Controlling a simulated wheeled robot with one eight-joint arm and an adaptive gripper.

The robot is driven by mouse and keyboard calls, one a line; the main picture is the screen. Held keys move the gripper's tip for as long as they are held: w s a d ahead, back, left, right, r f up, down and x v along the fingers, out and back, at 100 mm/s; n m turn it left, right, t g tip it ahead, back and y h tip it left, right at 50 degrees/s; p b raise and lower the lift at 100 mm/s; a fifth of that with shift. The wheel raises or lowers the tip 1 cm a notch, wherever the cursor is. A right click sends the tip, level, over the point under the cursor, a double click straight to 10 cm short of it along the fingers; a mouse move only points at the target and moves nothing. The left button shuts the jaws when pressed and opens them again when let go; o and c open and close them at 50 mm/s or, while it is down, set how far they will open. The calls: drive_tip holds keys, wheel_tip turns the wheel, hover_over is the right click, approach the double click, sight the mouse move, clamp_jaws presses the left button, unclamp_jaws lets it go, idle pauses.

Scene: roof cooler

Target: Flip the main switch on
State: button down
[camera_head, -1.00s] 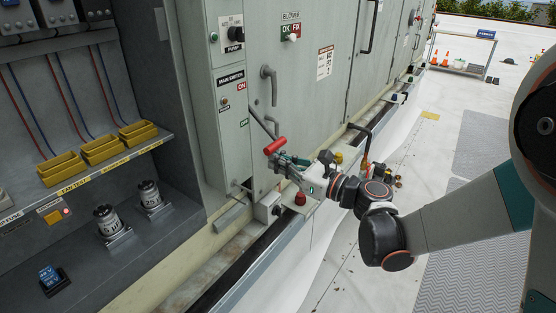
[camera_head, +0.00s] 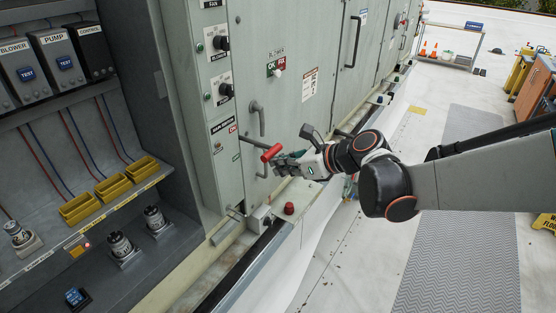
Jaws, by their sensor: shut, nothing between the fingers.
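The main switch is a lever on the side of the grey cabinet (camera_head: 296,120), with a red grip (camera_head: 271,152) at its outer end. The lever slopes slightly down from the cabinet to the grip. The main switch label plate (camera_head: 220,128) is on the narrow cabinet face, with a red ON mark (camera_head: 232,129) above and a small green mark (camera_head: 236,157) below, too small to read. My gripper (camera_head: 280,160) is shut and empty, right beside and just under the red grip. I cannot tell whether its fingers touch the grip.
A bent door handle (camera_head: 258,118) is just above the lever. A red button (camera_head: 289,208) stands on the ledge below. Left is an open bay with yellow bins (camera_head: 112,189) and cylindrical sockets (camera_head: 121,246).

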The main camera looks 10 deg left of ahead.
drive_tip(key=shift+w+a+r+g+h+p, duration=0.2)
drive_tip(key=shift+a+r+g+h+p, duration=0.25)
drive_tip(key=shift+r+h+p, duration=0.95)
drive_tip(key=shift+w+a+r+g+h+p, duration=0.2)
drive_tip(key=shift+a+r+g+h+p, duration=0.25)
drive_tip(key=shift+r+p, duration=1.7)
drive_tip(key=shift+w+a+r+g+h+p, duration=0.25)
drive_tip(key=shift+a+r+h+p, duration=0.6)
drive_tip(key=shift+r, duration=1.45)
drive_tip(key=shift+d+r+p, duration=0.1)
drive_tip(key=shift+d+p, duration=0.1)
drive_tip(key=shift+p, duration=0.15)
